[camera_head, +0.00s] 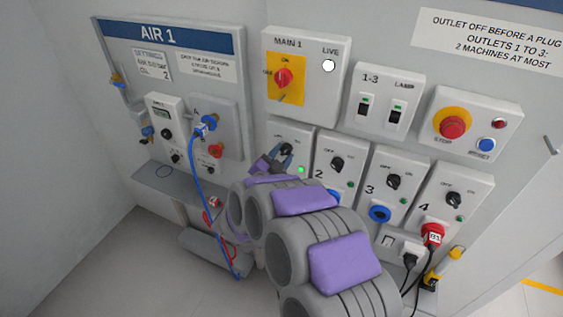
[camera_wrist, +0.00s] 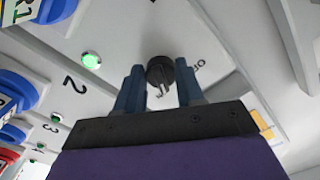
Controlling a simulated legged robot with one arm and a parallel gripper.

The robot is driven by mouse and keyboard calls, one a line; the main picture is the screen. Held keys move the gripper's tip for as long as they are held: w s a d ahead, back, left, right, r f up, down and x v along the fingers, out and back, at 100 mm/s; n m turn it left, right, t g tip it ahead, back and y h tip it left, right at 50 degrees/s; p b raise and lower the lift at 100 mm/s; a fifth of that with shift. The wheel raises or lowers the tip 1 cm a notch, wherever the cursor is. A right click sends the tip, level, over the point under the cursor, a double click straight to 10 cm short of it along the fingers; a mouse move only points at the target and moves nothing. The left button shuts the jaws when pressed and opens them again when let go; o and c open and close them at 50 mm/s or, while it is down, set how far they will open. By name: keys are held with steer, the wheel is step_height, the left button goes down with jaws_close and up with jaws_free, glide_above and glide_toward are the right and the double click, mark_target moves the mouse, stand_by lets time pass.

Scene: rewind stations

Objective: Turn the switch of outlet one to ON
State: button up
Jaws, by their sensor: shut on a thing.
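Outlet one's box (camera_head: 303,137) is the leftmost of the outlet row in the head view, partly hidden behind my arm. My gripper (camera_head: 287,150) is at its front. In the wrist view, the black round switch (camera_wrist: 160,70) of outlet one sits between the two blue-grey fingers of my gripper (camera_wrist: 160,86), which is shut on it. The switch's pointer is partly hidden, so its exact setting is hard to read. A green lamp (camera_head: 301,170) on this box glows brightly; it also shows lit in the wrist view (camera_wrist: 91,60).
Outlet two (camera_head: 337,164), outlet three (camera_head: 395,182) and outlet four (camera_head: 453,200) stand close on the right. The main switch (camera_head: 284,77) and red stop button (camera_head: 453,126) are above. A blue hose (camera_head: 198,180) hangs at left from the air panel.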

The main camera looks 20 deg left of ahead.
steer(key=shift+a+r+m+b, duration=0.1)
steer(key=shift+r+m+b, duration=0.05)
steer(key=shift+m+b, duration=1.05)
steer(key=shift+m, duration=0.5)
steer(key=o, duration=0.9)
steer(key=shift+s, duration=0.1)
steer(key=shift+o, duration=0.7)
steer(key=s+a+p, duration=0.1)
steer(key=s+p, duration=0.2)
steer(key=s, duration=1.4)
steer(key=shift+a, duration=0.1)
